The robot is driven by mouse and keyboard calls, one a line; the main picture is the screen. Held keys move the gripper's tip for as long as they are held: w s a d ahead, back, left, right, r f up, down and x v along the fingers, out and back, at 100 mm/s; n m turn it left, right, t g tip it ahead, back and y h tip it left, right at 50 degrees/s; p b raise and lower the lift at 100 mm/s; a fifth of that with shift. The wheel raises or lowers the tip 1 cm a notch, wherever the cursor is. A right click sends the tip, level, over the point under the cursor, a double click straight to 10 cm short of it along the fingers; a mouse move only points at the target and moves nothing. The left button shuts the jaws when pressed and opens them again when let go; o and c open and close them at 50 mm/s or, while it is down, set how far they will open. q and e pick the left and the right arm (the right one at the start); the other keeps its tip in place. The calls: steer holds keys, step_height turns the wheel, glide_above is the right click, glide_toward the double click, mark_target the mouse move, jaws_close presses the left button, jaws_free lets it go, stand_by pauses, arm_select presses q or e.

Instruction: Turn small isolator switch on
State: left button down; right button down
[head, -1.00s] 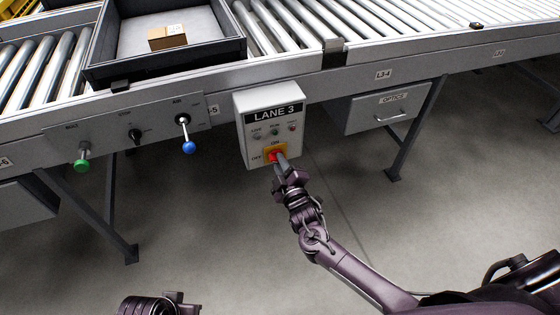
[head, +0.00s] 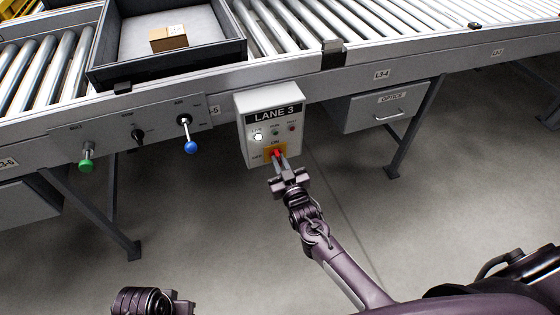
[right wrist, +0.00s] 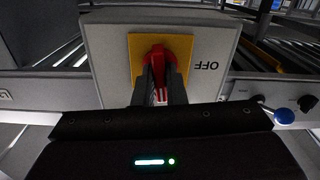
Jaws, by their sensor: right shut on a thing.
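The small isolator switch is a red knob (head: 275,154) on a yellow plate (head: 268,159), low on the grey LANE 3 box (head: 263,153). ON is marked above the knob and OFF to its left. My right gripper (head: 279,158) is shut on the knob. In the right wrist view the red knob (right wrist: 153,57) stands upright between the fingers, in front of the yellow plate (right wrist: 181,48). OFF reads upside down at the right there; the ON mark is hidden. A white lamp (head: 259,137) on the box is lit. My left gripper (head: 172,303) shows only partly at the bottom edge.
A conveyor runs above the box, with a black tray (head: 166,64) holding a small carton (head: 169,38). Left of the box are a blue knob (head: 190,147), a black knob (head: 138,136) and a green knob (head: 87,165). An OPTICS drawer (head: 391,108) hangs at the right.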

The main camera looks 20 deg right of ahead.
steer(key=shift+m, duration=0.6)
arm_select(q)
steer(key=shift+f, duration=0.8)
steer(key=shift+w, duration=0.15)
arm_select(e)
steer(key=c, duration=1.5)
jaws_free()
arm_select(q)
steer(key=shift+r, duration=0.1)
